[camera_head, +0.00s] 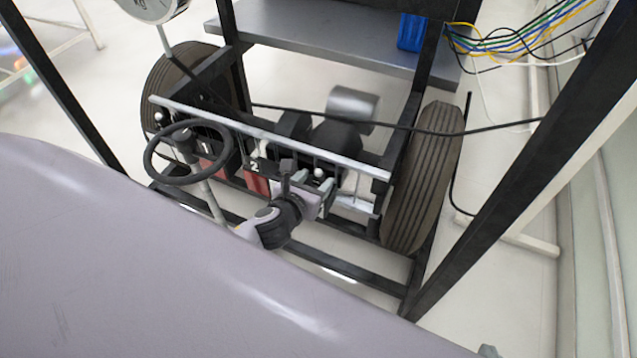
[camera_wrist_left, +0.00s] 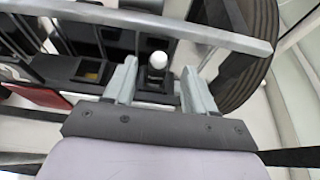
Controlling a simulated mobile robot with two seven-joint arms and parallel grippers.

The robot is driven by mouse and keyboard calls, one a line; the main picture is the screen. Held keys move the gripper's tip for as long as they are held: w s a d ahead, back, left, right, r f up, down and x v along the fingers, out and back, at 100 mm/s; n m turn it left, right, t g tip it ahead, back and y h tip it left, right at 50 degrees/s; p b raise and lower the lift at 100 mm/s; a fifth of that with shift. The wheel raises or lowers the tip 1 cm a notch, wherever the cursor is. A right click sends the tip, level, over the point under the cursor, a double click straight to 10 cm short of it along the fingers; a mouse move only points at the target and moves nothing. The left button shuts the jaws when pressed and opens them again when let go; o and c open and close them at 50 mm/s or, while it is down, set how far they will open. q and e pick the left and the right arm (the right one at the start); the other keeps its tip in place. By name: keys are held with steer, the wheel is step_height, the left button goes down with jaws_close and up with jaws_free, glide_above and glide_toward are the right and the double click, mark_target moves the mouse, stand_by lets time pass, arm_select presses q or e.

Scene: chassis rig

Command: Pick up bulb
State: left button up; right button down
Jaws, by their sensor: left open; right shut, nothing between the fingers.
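The bulb (camera_head: 319,173) is a small white rounded thing near the right end of the rig's front bar. It also shows in the left wrist view as the white bulb (camera_wrist_left: 158,59), upright on a dark holder. My left gripper (camera_head: 314,186) is open at the front of the rig. In the wrist view its two grey fingers (camera_wrist_left: 158,78) stand either side of the bulb's line, with the bulb beyond the tips and a gap on both sides. Whether the fingers reach level with the bulb, I cannot tell. My right gripper is not clearly in view.
A grey bar (camera_head: 270,136) crosses just behind the bulb. A black steering wheel (camera_head: 187,152) is left of my gripper. Tyres (camera_head: 422,180) flank the frame. Red blocks (camera_head: 257,184) sit in numbered slots. A black cable (camera_head: 400,127) crosses behind the bar.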

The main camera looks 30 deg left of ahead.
mark_target(316, 178)
arm_select(q)
steer(key=b+x, duration=0.1)
steer(key=x, duration=0.2)
steer(key=shift+w+a+f, duration=0.15)
steer(key=shift+w, duration=0.05)
jaws_close()
